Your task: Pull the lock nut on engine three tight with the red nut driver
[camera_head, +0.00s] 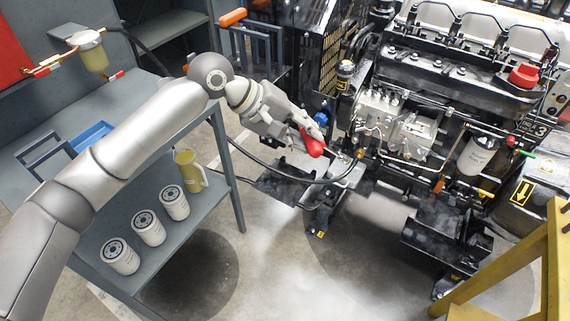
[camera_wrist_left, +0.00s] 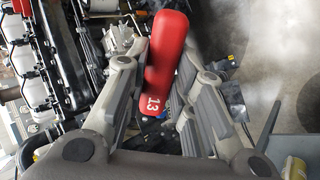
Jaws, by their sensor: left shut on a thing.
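My left gripper (camera_head: 302,132) is shut on the red nut driver (camera_head: 314,147), beside the lower front of the engine (camera_head: 440,72). The engine carries a marking that ends in 3. The driver's metal shaft points right, toward fittings below the grey pump (camera_head: 392,122). I cannot tell whether its tip is on a nut; the lock nut is too small to make out. In the left wrist view, the red handle (camera_wrist_left: 166,50), marked 13, lies between the two fingers of my left gripper (camera_wrist_left: 165,85). My right gripper is not in view.
A grey bench (camera_head: 225,165) on the left holds several white filters (camera_head: 148,228), a yellow-green jug (camera_head: 189,170) and a blue tray (camera_head: 92,137). A black hose (camera_head: 262,165) curves below my gripper. A yellow frame (camera_head: 556,245) stands at lower right.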

